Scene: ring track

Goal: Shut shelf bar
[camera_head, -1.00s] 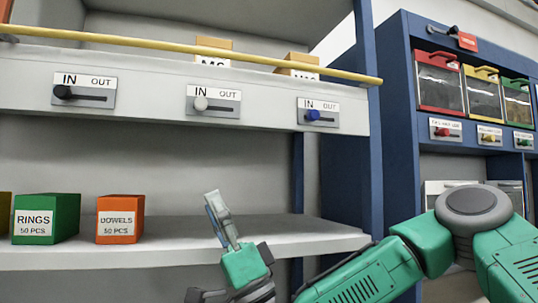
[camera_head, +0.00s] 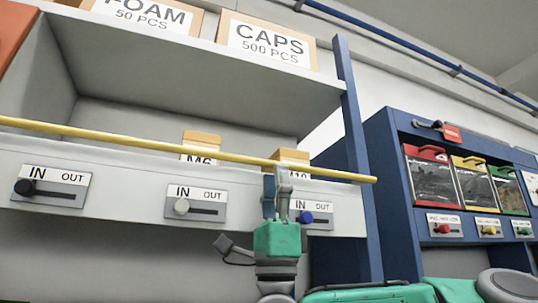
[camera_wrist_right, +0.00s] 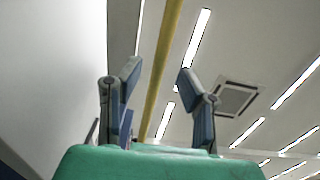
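The yellow shelf bar (camera_head: 220,155) runs across the front of the shelf, just above the ledge with the IN/OUT sliders, its right end near the blue post. My right gripper (camera_head: 277,184) points up in front of the ledge, its fingertips just below the bar in the picture. In the right wrist view the two fingers (camera_wrist_right: 158,80) are apart with nothing held, and the bar (camera_wrist_right: 163,65) passes beyond and between them. I cannot tell whether a finger touches the bar. My left gripper is not in view.
The blue-knobbed slider (camera_head: 306,217) is just right of my fingers, the white-knobbed one (camera_head: 182,206) to the left. Boxes M6 (camera_head: 201,146) and M10 (camera_head: 292,158) stand behind the bar. A blue cabinet (camera_head: 387,190) with coloured bins is at the right.

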